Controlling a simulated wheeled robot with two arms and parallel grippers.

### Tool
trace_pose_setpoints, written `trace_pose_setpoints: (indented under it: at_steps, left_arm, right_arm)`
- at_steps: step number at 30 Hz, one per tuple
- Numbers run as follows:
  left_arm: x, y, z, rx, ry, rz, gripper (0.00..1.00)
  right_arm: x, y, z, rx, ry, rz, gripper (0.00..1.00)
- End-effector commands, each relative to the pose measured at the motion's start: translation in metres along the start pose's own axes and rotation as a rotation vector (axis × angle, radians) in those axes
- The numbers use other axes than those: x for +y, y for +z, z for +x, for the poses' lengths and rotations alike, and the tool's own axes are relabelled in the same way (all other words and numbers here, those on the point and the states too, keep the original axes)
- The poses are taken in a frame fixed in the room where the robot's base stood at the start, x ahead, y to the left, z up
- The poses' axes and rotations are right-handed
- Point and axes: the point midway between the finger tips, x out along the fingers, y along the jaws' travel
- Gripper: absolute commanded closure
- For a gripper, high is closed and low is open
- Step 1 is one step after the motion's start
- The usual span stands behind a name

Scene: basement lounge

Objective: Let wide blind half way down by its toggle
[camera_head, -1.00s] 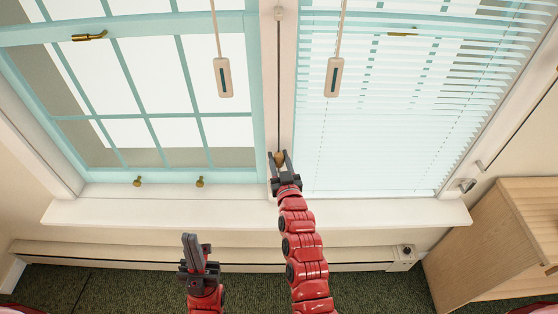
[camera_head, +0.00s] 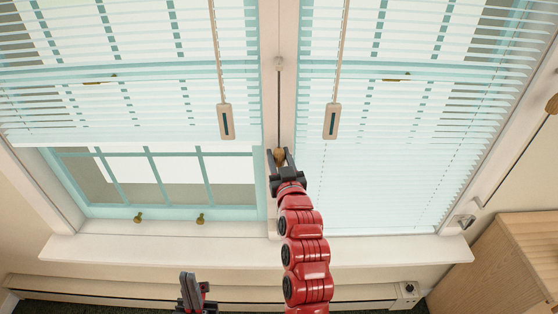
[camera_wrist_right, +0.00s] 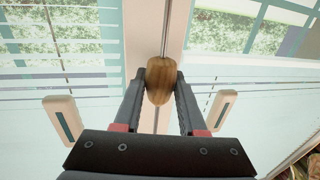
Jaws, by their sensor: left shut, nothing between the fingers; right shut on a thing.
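A wooden toggle (camera_head: 279,155) hangs on a cord from a small fitting (camera_head: 279,63) on the post between two windows. My right gripper (camera_head: 280,160) is shut on this toggle, which also shows between the fingers in the right wrist view (camera_wrist_right: 160,80). The left blind (camera_head: 120,115) covers the upper part of the left window, its bottom edge level above bare panes. The right blind (camera_head: 385,150) hangs down to near the sill. My left gripper (camera_head: 190,285) is shut and empty, low in the head view, below the sill.
Two flat pale handles hang on cords before the blinds, one left (camera_head: 226,121) and one right (camera_head: 331,121). The white sill (camera_head: 150,250) is clear. A wooden cabinet (camera_head: 500,265) stands at the lower right.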

Motion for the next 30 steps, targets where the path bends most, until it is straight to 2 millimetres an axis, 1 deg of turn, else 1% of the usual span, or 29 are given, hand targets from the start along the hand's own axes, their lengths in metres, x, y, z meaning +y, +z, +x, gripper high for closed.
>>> trace_pose_setpoints:
  at_steps: [5, 6, 11, 19, 23, 26, 30]
  left_arm:
    - [0.000, 0.000, 0.000, 0.000, 0.000, 0.000, 1.00]
    - [0.000, 0.000, 0.000, 0.000, 0.000, 0.000, 1.00]
    - [0.000, 0.000, 0.000, 0.000, 0.000, 0.000, 1.00]
    - [0.000, 0.000, 0.000, 0.000, 0.000, 0.000, 1.00]
    - [0.000, 0.000, -0.002, 0.000, 0.000, 0.000, 1.00]
    - [0.000, 0.001, -0.007, 0.000, 0.000, 0.000, 1.00]
    - [0.001, 0.003, -0.015, 0.000, 0.000, 0.000, 1.00]
  right_arm:
    - [0.000, 0.001, 0.000, -0.001, 0.000, 0.000, 1.00]
    - [0.000, 0.001, 0.000, -0.002, 0.000, 0.000, 0.58]
    - [0.000, 0.001, 0.000, -0.001, 0.000, 0.000, 0.29]
    - [0.000, 0.001, 0.000, -0.001, 0.000, 0.000, 0.28]
    - [-0.001, 0.002, -0.005, -0.001, -0.001, 0.000, 0.28]
    - [-0.001, 0.004, -0.015, 0.000, -0.001, 0.000, 0.28]
    - [-0.001, 0.005, -0.040, 0.000, -0.001, 0.000, 0.28]
